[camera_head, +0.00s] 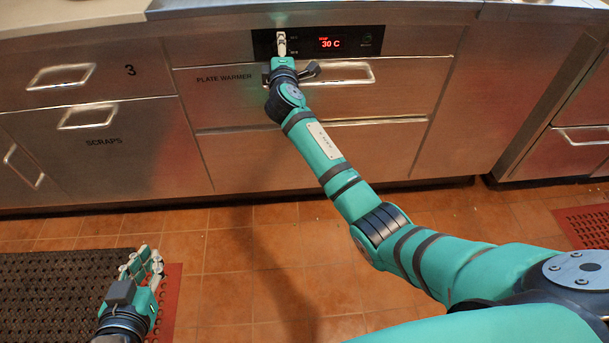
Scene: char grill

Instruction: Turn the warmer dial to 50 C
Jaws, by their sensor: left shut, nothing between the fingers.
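The plate warmer's black control panel (349,42) is set in the steel front at the top, with a red display (330,43) reading 30 C. My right gripper (281,42) is at the left part of this panel. Its fingers look close together, pointing at the panel and covering the spot behind them. I cannot make out the dial there, nor whether the fingers hold it. My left gripper (142,264) is low at the left above the floor, shut and empty, far from the panel.
The plate warmer drawer handle (345,73) lies just below the panel, close to my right wrist. Drawer 3 (108,78) and the scraps door (140,150) are to the left. Dark (50,285) and red (585,228) mats lie on the tiled floor.

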